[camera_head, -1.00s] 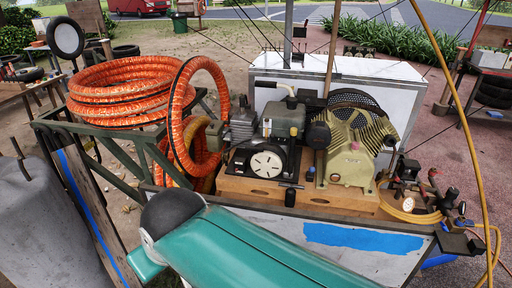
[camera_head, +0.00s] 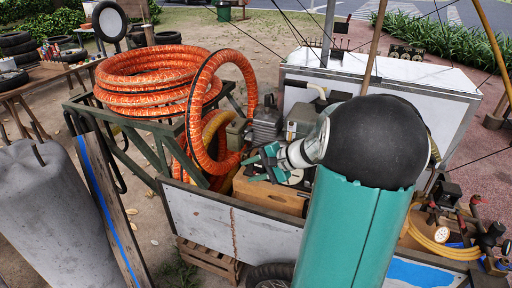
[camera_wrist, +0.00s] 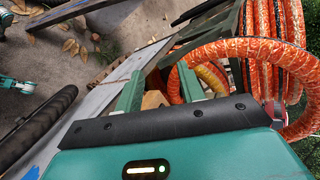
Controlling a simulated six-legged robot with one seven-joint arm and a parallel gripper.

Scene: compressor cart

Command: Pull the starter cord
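The compressor's engine (camera_head: 264,122) sits on a wooden base (camera_head: 262,193) in the cart. My raised arm covers most of its front, including where the round white-faced starter was seen earlier. I cannot make out the starter cord or its handle now. My gripper (camera_head: 254,164) is in front of the engine, pointing left towards the orange hose. In the wrist view my gripper (camera_wrist: 158,88) has its two green fingers apart with nothing between them. Beyond them are the cart's edge, a bit of wood and the hose; no cord shows there.
An orange hose coil (camera_head: 150,92) lies on a green rack, with one loop (camera_head: 190,110) hanging close to my gripper. The white cart side (camera_head: 205,225) is below. Gauges and a yellow hose (camera_head: 440,248) are at the right. A grey tank (camera_head: 60,225) stands left.

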